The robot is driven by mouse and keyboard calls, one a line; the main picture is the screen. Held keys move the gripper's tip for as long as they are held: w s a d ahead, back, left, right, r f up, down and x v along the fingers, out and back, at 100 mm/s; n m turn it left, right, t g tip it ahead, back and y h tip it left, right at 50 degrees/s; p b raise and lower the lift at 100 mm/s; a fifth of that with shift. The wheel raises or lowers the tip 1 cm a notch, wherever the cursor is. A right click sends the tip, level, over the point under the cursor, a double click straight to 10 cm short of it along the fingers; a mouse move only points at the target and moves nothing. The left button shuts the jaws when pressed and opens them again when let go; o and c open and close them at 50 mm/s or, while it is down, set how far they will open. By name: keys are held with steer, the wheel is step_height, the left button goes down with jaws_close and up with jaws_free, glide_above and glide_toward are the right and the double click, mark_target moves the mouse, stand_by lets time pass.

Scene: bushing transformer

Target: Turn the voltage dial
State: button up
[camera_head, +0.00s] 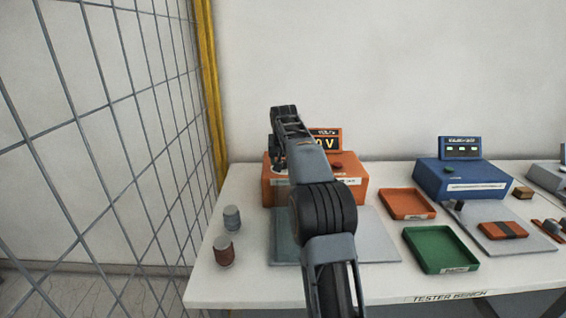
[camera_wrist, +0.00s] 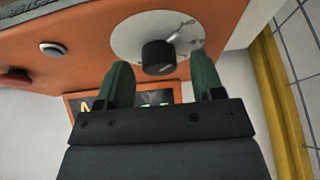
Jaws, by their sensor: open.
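The voltage dial is a black knob (camera_wrist: 159,57) on a round white scale plate (camera_wrist: 128,38), set in the face of an orange tester box. The wrist view shows it upside down. My gripper (camera_wrist: 161,63) is open, with one green finger on each side of the knob and a visible gap on both sides. Whether the fingertips reach down around the knob is unclear. In the head view the orange tester (camera_head: 350,188) stands on the bench, its dial hidden behind my arm. Its display (camera_head: 330,142) is partly covered, with "0 V" showing.
Two spools (camera_head: 232,218) stand left of a grey mat (camera_head: 380,245). Orange (camera_head: 405,204) and green (camera_head: 440,250) trays and a blue tester (camera_head: 460,180) are to the right. A wire fence (camera_head: 120,150) borders the left.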

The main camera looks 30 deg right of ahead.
steer(key=shift+w+f, duration=0.1)
steer(key=shift+f, duration=0.2)
steer(key=c, duration=0.9)
